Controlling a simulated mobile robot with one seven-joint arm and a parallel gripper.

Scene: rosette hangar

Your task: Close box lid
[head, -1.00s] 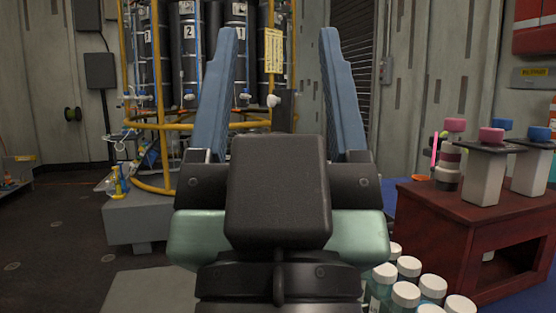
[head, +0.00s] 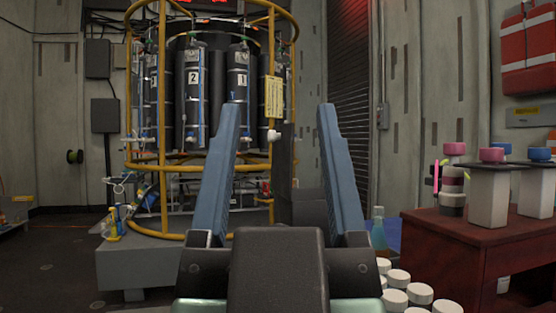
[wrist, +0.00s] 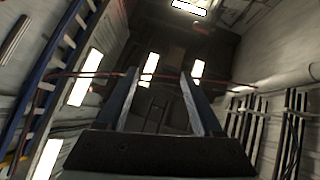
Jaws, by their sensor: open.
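My gripper (head: 279,108) is open and empty. Its two blue fingers point up and away from me in the middle of the head view, and they also show in the wrist view (wrist: 159,74). A dark upright panel (head: 284,160) stands beyond the fingers, above a dark boxy shape (head: 305,208) seen between them. They may be a raised lid and its box, but I cannot tell for certain. My gripper hides part of the boxy shape. The wrist view shows mostly walls and ceiling lights, with no clear box.
A yellow-framed rack of black canisters (head: 192,100) stands on a grey base (head: 150,265) ahead, left of centre. A dark red table (head: 470,255) with white stands is at the right. Several white-capped bottles (head: 397,277) and a blue-green bottle (head: 379,236) stand beside it. Floor is free at left.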

